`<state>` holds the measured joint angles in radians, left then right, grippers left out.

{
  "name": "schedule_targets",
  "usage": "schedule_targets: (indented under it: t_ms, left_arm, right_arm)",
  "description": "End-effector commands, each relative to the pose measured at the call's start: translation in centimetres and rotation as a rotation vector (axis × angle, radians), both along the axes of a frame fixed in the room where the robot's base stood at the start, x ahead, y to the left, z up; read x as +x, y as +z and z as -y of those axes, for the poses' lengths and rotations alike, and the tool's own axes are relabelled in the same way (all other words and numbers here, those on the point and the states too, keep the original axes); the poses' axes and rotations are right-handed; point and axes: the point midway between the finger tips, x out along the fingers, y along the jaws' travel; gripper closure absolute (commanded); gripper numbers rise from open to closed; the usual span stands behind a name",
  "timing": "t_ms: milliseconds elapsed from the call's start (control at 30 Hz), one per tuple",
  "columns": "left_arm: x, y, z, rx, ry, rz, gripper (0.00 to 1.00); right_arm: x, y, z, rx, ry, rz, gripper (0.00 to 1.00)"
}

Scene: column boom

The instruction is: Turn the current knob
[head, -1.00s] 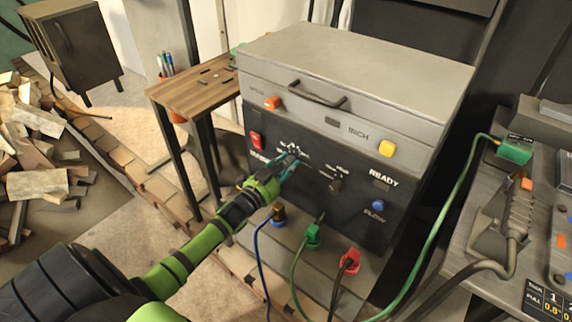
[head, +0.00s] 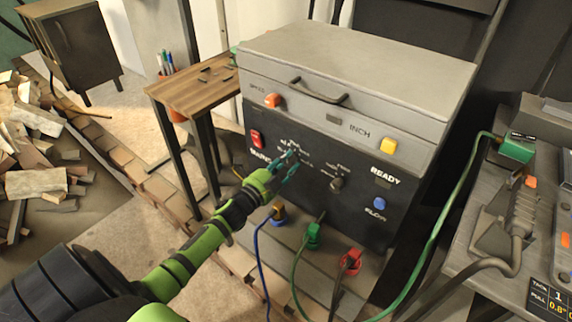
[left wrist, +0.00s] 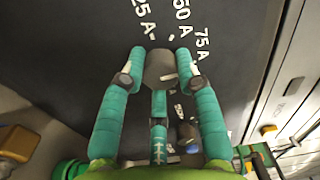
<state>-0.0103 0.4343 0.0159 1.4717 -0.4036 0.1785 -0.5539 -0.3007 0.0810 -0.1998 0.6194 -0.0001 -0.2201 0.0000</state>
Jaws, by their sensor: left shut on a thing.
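The current knob (left wrist: 160,68) is a grey faceted knob on the dark panel of a grey machine (head: 365,75). In the left wrist view the labels 25 A, 50 A and 75 A lie around its far side. My left gripper (head: 288,163) reaches the left part of the panel. Its teal fingers, seen in the left wrist view (left wrist: 162,80), are shut on the knob, one on each side, with a third finger below. My right gripper is not in view.
A second knob (head: 337,184) sits right of my gripper. A red switch (head: 256,139), a yellow button (head: 388,146) and a blue button (head: 379,204) are on the machine. Green (head: 313,234) and red (head: 350,261) cable plugs stick out below. A wooden table (head: 195,87) stands at left.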

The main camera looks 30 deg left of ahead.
Motion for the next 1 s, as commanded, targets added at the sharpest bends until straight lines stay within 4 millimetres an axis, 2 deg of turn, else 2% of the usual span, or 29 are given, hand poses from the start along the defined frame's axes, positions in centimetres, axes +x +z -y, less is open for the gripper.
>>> schedule_targets:
  t_ms: [33, 533, 567, 600, 633, 1000]
  left_arm:
    - [0.15, 0.53, 0.30, 0.008, -0.009, 0.013, 1.00]
    - [0.14, 0.49, 0.36, 0.025, -0.009, 0.014, 1.00]
    - [0.14, 0.49, 0.37, 0.025, -0.009, 0.014, 0.63]
    - [0.13, 0.47, 0.36, 0.025, -0.008, 0.014, 0.47]
    - [0.13, 0.43, 0.35, 0.025, -0.008, 0.013, 0.44]
    - [-0.23, 0.05, 0.11, 0.025, -0.003, 0.005, 0.44]
  right_arm:
    - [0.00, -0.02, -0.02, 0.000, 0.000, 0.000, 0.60]
    - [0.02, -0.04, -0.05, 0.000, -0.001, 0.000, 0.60]
    - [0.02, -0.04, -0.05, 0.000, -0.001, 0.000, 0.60]
    - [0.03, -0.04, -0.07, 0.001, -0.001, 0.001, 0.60]
    - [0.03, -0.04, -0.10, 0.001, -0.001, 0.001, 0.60]
    - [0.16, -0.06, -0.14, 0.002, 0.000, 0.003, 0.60]
